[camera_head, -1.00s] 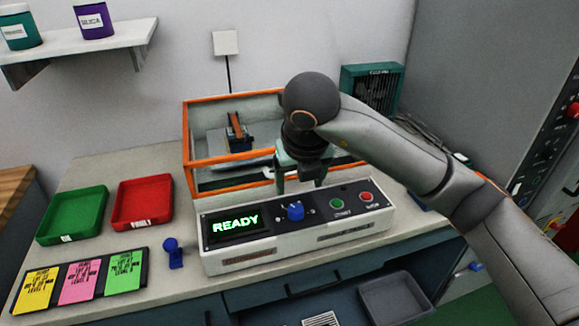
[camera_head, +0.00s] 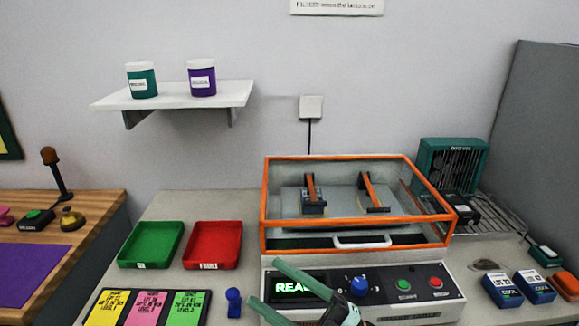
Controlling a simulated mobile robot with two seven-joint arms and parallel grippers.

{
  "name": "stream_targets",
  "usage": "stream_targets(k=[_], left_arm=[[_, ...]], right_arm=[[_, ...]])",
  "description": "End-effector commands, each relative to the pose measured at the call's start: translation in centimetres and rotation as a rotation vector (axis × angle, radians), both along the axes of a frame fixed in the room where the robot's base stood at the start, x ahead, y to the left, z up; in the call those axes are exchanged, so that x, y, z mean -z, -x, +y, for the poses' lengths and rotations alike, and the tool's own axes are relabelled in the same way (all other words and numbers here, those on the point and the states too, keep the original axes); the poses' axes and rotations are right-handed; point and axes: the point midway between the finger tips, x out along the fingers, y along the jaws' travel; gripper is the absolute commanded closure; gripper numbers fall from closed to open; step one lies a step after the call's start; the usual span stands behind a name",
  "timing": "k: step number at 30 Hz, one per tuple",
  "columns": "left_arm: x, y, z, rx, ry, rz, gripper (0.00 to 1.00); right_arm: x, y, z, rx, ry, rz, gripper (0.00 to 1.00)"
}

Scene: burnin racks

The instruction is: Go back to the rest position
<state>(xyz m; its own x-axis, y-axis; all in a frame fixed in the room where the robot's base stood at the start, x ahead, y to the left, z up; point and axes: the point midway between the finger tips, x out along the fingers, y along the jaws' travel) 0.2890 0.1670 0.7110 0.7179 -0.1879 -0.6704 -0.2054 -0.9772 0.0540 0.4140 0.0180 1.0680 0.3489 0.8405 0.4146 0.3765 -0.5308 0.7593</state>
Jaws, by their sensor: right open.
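My right gripper (camera_head: 265,281) shows at the bottom edge of the head view. Its two teal fingers are spread apart and empty. It is in front of the white control box (camera_head: 440,307) and covers part of its display (camera_head: 290,288), of which only the first letters show in green. The box also has a blue knob (camera_head: 360,286), a green button (camera_head: 404,285) and a red button (camera_head: 436,283). I cannot tell whether the gripper touches the box. My left gripper is not in view.
Behind the box stands an orange-framed clear chamber (camera_head: 266,208) with two devices inside. Left are a green tray (camera_head: 150,245), a red tray (camera_head: 213,245), coloured cards (camera_head: 145,308) and a small blue object (camera_head: 233,302). Blue boxes (camera_head: 502,291) and a teal fan unit (camera_head: 452,160) stand right.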

Motion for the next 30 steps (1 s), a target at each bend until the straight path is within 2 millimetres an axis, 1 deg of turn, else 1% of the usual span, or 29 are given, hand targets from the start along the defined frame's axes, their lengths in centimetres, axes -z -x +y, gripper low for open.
stream_targets(k=[1, 2, 3, 5, 6, 7, 8, 9, 10, 11, 12, 14, 15, 16, 18, 21, 22, 25, 30], left_arm=[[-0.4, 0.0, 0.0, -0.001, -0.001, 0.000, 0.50], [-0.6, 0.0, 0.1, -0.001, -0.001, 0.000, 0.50], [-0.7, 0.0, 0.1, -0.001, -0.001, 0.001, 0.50], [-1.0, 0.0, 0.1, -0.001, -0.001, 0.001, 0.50], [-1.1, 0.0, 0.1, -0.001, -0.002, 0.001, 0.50], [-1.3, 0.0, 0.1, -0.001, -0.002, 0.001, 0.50], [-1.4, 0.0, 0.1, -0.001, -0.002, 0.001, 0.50], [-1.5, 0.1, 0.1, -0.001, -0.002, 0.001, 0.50], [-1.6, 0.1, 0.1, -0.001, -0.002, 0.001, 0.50], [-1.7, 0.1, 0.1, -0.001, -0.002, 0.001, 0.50], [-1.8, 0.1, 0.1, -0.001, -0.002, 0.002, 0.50], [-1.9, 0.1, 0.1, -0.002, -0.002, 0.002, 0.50], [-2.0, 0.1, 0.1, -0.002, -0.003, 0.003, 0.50], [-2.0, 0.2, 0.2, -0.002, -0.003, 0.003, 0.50], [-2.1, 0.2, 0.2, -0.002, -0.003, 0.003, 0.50], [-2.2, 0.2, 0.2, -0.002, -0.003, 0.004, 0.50], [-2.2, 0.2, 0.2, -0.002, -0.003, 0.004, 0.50], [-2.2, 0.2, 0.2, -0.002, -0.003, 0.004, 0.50], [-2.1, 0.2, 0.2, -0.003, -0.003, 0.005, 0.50]], right_arm=[[1.4, -1.1, -1.8, 0.097, -0.068, 0.126, 0.24], [2.5, -1.8, -3.0, 0.158, -0.103, 0.201, 0.24], [4.3, -2.6, -4.7, 0.240, -0.143, 0.302, 0.24], [7.7, -3.2, -7.2, 0.362, -0.186, 0.464, 0.24], [10.3, -3.2, -8.9, 0.439, -0.206, 0.575, 0.24], [12.3, -3.0, -10.1, 0.494, -0.217, 0.657, 0.24], [14.3, -2.5, -11.2, 0.544, -0.224, 0.736, 0.24], [16.9, -1.7, -12.6, 0.604, -0.227, 0.838, 0.24], [18.9, -0.8, -13.5, 0.647, -0.227, 0.915, 0.24], [20.7, 0.2, -14.3, 0.685, -0.225, 0.987, 0.24], [23.0, 1.6, -15.3, 0.731, -0.219, 1.082, 0.24], [26.1, 4.0, -16.5, 0.789, -0.206, 1.212, 0.24], [27.8, 5.6, -17.1, 0.817, -0.197, 1.290, 0.24], [29.0, 6.8, -17.4, 0.837, -0.190, 1.341, 0.24], [31.0, 9.2, -18.0, 0.869, -0.174, 1.444, 0.24], [32.8, 11.6, -18.5, 0.896, -0.159, 1.538, 0.24], [33.1, 12.1, -18.6, 0.899, -0.155, 1.556, 0.24], [33.6, 12.9, -18.7, 0.905, -0.149, 1.586, 0.24], [33.6, 12.9, -18.7, 0.905, -0.149, 1.588, 0.24]])
